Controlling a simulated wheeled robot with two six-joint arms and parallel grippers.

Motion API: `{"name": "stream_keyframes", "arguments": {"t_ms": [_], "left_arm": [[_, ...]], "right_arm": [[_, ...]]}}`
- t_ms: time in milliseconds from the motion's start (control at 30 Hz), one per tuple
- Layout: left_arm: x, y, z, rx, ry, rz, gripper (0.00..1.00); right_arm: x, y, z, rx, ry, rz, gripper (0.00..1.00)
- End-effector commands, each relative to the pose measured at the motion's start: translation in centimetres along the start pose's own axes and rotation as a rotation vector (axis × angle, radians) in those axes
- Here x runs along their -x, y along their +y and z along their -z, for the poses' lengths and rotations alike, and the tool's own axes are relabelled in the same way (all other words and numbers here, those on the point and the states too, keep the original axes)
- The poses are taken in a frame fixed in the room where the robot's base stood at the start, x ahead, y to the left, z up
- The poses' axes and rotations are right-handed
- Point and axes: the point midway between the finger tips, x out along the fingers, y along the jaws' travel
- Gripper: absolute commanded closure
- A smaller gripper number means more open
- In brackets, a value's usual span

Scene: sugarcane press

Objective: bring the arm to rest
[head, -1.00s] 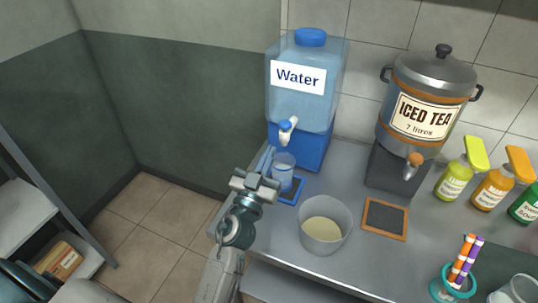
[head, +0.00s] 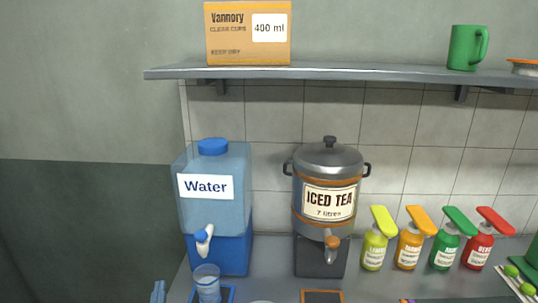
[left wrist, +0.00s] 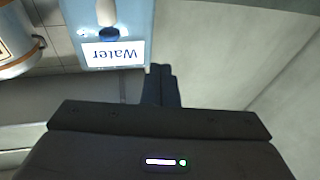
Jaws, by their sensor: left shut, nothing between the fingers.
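My left gripper (head: 158,291) shows only its blue fingertips at the bottom edge of the head view, left of the clear cup (head: 207,284) and apart from it. The cup stands under the water dispenser's tap (head: 204,240). In the left wrist view the dark fingers (left wrist: 160,86) are together with nothing between them. The upside-down water dispenser (left wrist: 108,22) shows beyond them in that view. My right gripper is in neither view.
The iced tea urn (head: 329,215) stands right of the water dispenser (head: 212,190). Several syrup bottles (head: 410,248) line the counter further right. A shelf (head: 350,72) above holds a cup box (head: 247,32) and a green mug (head: 466,47). Wall at left is bare.

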Motion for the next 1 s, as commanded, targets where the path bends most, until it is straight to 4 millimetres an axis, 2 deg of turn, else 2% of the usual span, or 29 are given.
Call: {"name": "stream_keyframes", "arguments": {"t_ms": [33, 100, 167, 300, 400, 533, 700, 900, 1000], "left_arm": [[1.3, -1.9, -1.2, -0.01, -0.081, 0.06, 1.0], [3.2, -4.2, -3.0, -0.027, -0.213, 0.133, 1.0], [5.1, -5.7, -4.7, -0.044, -0.337, 0.175, 1.0], [10.7, -7.8, -8.3, -0.093, -0.658, 0.199, 1.0], [14.7, -8.2, -10.1, -0.129, -0.861, 0.161, 1.0], [19.0, -8.0, -11.3, -0.17, -1.064, 0.084, 1.0], [23.8, -7.6, -11.8, -0.215, -1.267, -0.033, 1.0], [29.1, -7.0, -11.4, -0.266, -1.465, -0.194, 1.0], [28.8, -7.0, -14.2, -0.266, -1.477, -0.19, 1.0]], "right_arm": [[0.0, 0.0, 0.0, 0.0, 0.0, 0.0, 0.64], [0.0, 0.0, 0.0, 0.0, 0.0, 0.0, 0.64], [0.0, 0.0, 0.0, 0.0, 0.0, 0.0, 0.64], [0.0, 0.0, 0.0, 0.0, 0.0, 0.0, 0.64], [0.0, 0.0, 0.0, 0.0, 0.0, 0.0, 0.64], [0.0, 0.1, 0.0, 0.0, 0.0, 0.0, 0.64], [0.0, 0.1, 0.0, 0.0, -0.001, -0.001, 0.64], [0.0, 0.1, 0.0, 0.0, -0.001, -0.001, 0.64], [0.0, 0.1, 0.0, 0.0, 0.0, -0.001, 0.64]]}}
